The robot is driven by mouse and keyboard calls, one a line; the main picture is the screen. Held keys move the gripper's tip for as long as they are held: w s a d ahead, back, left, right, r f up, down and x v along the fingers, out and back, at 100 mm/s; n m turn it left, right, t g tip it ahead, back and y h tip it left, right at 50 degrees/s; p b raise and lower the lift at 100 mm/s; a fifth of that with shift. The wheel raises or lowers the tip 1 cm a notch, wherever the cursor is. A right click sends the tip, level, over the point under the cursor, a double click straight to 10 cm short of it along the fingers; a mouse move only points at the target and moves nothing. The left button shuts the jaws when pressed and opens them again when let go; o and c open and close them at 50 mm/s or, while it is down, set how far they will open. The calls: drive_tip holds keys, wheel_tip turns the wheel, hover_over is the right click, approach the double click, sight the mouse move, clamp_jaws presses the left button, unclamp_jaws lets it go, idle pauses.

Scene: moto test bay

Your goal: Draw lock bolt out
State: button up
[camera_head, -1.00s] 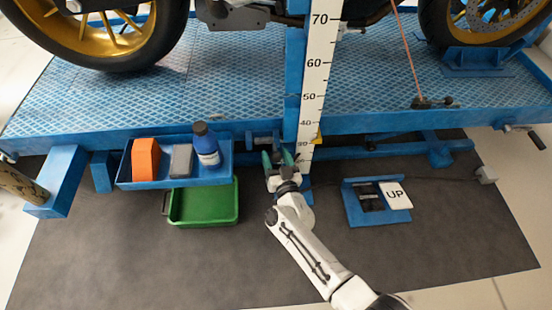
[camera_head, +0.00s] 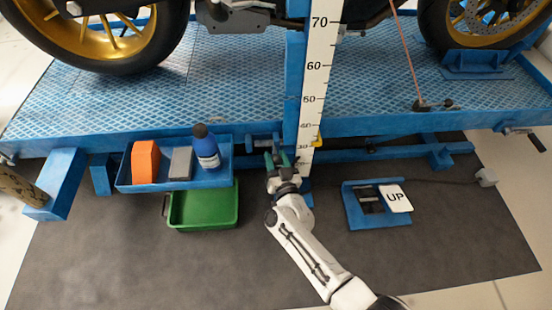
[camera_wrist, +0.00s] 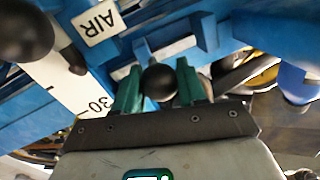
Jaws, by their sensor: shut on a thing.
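The lock bolt's round black knob (camera_wrist: 159,82) sits between my gripper's two green fingers in the wrist view. My gripper (camera_wrist: 158,88) is shut on this knob, with a finger against each side. Behind the knob are a blue bracket and a silver bar (camera_wrist: 176,47). In the head view my gripper (camera_head: 277,159) is at the lift's front edge, just left of the scale's foot. The knob is hidden there by the fingers. The bolt's bracket (camera_head: 262,141) shows just above them.
A blue tray (camera_head: 215,176) with an orange block, a grey block and a blue bottle hangs at left. A green bin (camera_head: 205,226) stands below it. The white scale (camera_head: 315,75) rises close right of my gripper. A pedal with an UP plate (camera_head: 397,197) lies right.

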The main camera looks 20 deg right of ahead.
drive_tip(key=shift+a, duration=0.1)
clamp_jaws()
drive_tip(key=shift+w+a+p, duration=0.15)
drive_tip(key=shift+w+a, duration=0.1)
drive_tip(key=shift+a, duration=0.55)
drive_tip(key=shift+w+a+p, duration=0.1)
drive_tip(key=shift+w+a, duration=0.2)
drive_tip(key=shift+a, duration=0.5)
drive_tip(key=shift+w+a+p, duration=0.15)
drive_tip(key=shift+w+a, duration=0.1)
drive_tip(key=shift+a, duration=0.55)
drive_tip(key=o, duration=1.2)
unclamp_jaws()
drive_tip(key=shift+a, duration=0.1)
drive_tip(key=shift+c, duration=0.2)
drive_tip(key=s+a+p, duration=0.1)
drive_tip(key=s+p, duration=0.3)
drive_tip(key=s, duration=0.6)
drive_tip(key=shift+s+p, duration=0.35)
drive_tip(key=shift+p, duration=0.05)
drive_tip(key=shift+a, duration=0.2)
